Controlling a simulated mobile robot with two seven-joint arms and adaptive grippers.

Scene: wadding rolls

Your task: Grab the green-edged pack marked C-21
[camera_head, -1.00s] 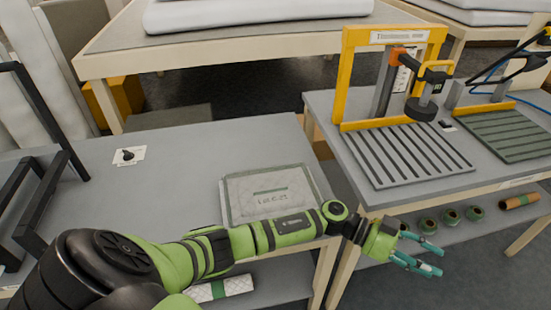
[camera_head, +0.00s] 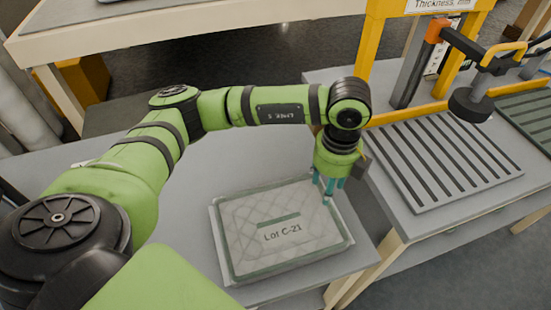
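The pack marked "Lot C-21" (camera_head: 262,251) lies flat near the front right corner of the grey table. It is a clear-wrapped, quilted whitish pad with a green edge and a short green bar above its lettering. My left arm reaches over the table from the left. My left gripper (camera_head: 329,188) points down at the pack's far right corner, its teal fingers apart. The fingertips are at or just above the pack's edge; I cannot tell whether they touch it. My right gripper is not in view.
A second table at right bears a grey slatted plate (camera_head: 440,158) under a yellow frame (camera_head: 372,50) with a dark round gauge head (camera_head: 471,104). A pale table (camera_head: 200,38) stands behind. The grey table (camera_head: 215,168) is bare behind the pack.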

